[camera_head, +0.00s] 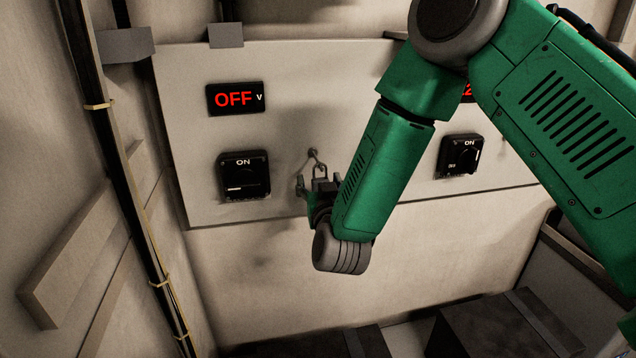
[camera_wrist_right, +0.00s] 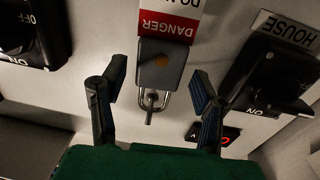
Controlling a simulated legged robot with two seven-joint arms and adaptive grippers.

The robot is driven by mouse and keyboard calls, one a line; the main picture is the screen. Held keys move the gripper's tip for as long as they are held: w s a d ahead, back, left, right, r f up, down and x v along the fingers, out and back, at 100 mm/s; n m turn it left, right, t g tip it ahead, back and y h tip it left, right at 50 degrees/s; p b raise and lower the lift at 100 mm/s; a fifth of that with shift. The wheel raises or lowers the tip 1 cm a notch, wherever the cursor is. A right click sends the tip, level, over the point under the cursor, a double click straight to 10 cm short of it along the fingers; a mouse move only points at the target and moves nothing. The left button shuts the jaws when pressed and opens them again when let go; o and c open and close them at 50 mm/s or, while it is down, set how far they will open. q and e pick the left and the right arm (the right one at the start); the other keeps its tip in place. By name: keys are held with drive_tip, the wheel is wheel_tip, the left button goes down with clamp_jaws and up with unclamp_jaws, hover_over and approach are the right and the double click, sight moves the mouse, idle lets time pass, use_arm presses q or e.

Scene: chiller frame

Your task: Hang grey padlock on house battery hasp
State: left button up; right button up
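The grey padlock (camera_wrist_right: 160,68) has a square grey body with a brass-coloured spot and a red DANGER tag. Its shackle loops around a small peg (camera_wrist_right: 149,117) on the wall panel, between two black rotary switches. My right gripper (camera_head: 317,186) is at the padlock, with its two fingers apart on either side of it; gaps show between fingers and body in the right wrist view. The switch labelled HOUSE (camera_wrist_right: 272,78) is at the right of that view, where the picture is upside down. I cannot make out its hasp. My left gripper is not in view.
The pale panel (camera_head: 290,75) carries a red OFF display (camera_head: 235,98) above the left switch (camera_head: 243,175). Another switch (camera_head: 460,156) is at the right, near my right arm. A dark cable run (camera_head: 115,150) goes down the left side. Dark boxes (camera_head: 490,325) stand below.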

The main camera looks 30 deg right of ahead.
drive_tip(key=shift+s, duration=0.2)
drive_tip(key=v, duration=1.2)
drive_tip(key=s+f+n+g+y+b, duration=0.1)
drive_tip(key=s+f+g+y+b, duration=0.15)
drive_tip(key=f, duration=0.75)
drive_tip(key=s+f+n+g+y+b, duration=0.1)
drive_tip(key=s+f+g+b, duration=0.25)
drive_tip(key=f, duration=0.65)
drive_tip(key=s+f+n+g+y+b, duration=0.1)
drive_tip(key=s+f+g+b, duration=0.2)
drive_tip(key=f, duration=0.8)
drive_tip(key=s+d+f+g+b, duration=0.1)
drive_tip(key=s+f+g+b, duration=0.1)
drive_tip(key=s+f, duration=0.5)
drive_tip(key=s+d+f+n+g+y+b, duration=0.1)
drive_tip(key=s+f+g+b, duration=0.2)
drive_tip(key=s, duration=0.9)
wheel_tip(320, 180, down, 5)
drive_tip(key=g, duration=0.2)
drive_tip(key=shift+s+d+r+g, duration=0.25)
drive_tip(key=shift+d+g, duration=0.05)
drive_tip(key=shift+w, duration=0.15)
